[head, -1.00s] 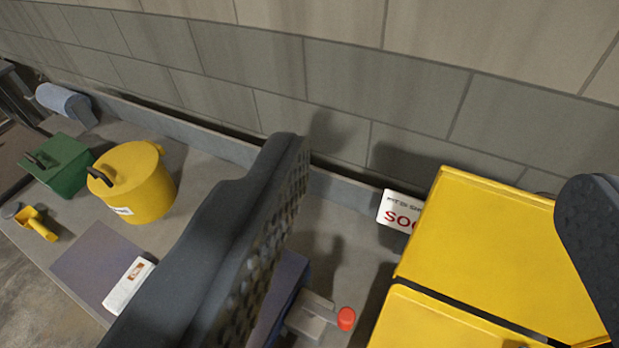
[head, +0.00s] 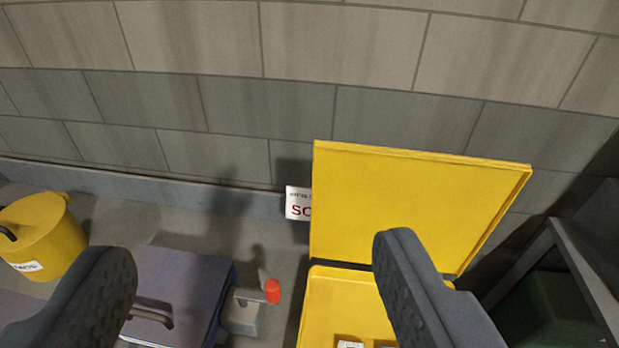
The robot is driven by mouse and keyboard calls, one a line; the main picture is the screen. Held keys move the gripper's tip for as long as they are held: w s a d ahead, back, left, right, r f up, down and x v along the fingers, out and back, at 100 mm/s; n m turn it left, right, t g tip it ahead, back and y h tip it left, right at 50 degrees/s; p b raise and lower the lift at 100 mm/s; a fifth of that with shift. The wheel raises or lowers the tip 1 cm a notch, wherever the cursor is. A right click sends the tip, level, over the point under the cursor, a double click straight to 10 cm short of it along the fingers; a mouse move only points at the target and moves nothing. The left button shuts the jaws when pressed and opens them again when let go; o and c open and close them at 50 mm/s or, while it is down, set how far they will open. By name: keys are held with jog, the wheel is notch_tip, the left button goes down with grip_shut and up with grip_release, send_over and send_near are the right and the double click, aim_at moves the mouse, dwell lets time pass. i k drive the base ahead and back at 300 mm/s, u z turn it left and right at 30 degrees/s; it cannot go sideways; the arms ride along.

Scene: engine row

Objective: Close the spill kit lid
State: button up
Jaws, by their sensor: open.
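The spill kit is a yellow box (head: 322,300) at the lower middle right. Its yellow lid (head: 410,205) stands open, raised at the back near the wall. Small white items show inside the box at the bottom edge. My gripper (head: 255,265) is open, with one dark finger at the lower left and the other in front of the box and the lid's lower edge. The right finger hides part of the box and hinge line. I cannot tell whether it touches them. Nothing is between the fingers' pads.
A grey-blue case with a handle (head: 185,280) and a red-knobbed device (head: 272,291) lie left of the box. A yellow bucket (head: 45,240) stands far left. A white sign (head: 298,203) is partly behind the lid. A dark shelf frame (head: 575,260) stands right.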

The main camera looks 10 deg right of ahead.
aim_at(451, 203)
jog(key=z, duration=0.1)
jog(key=k, duration=0.95)
jog(key=z, duration=0.3)
jog(key=i, duration=1.35)
